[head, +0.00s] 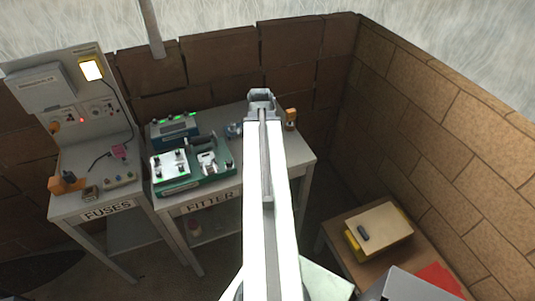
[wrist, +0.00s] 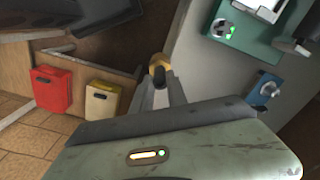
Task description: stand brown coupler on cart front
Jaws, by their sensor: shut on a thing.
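In the wrist view my gripper (wrist: 160,84) is shut on a small golden-brown piece, the brown coupler (wrist: 159,62), held at the fingertips. Its lower part is hidden by the fingers. In the head view my arm reaches over the bench marked FITTER, and its upper end covers part of the bench top. A small orange-brown piece (head: 291,114) shows just right of the arm; I cannot tell whether it is the held coupler. No cart front can be made out with certainty.
The FITTER bench (head: 292,148) carries a green fixture (head: 178,186) and a blue device (head: 175,131). The grey FUSES bench (head: 75,206) stands left. At lower right a brown-topped table (head: 340,225) holds a yellow box (head: 385,230) and a red item (head: 440,280). Brick walls close the back and right.

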